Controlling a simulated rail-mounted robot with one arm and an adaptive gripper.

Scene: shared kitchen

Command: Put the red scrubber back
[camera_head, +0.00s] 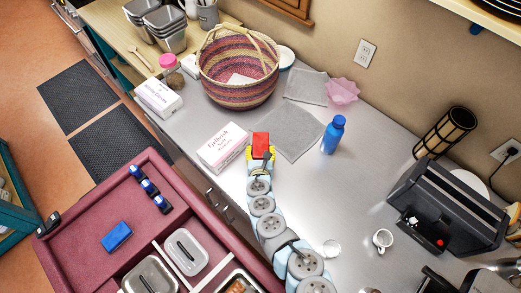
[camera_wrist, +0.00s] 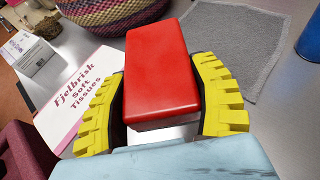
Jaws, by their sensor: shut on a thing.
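The red scrubber (camera_head: 261,140) is a red block with a pale underside. It also fills the middle of the wrist view (camera_wrist: 160,70). My gripper (camera_head: 261,156) has its yellow fingers on both sides of the scrubber and is shut on it; the fingers also show in the wrist view (camera_wrist: 165,100). The scrubber is over the grey counter (camera_head: 320,190), near its front edge, just right of the tissue box. I cannot tell how high it is above the counter.
A tissue box (camera_head: 222,147) lies left of my gripper. A woven basket (camera_head: 238,70) stands behind. Grey cloths (camera_head: 292,130), a blue bottle (camera_head: 333,134) and a pink bowl (camera_head: 342,91) are further right.

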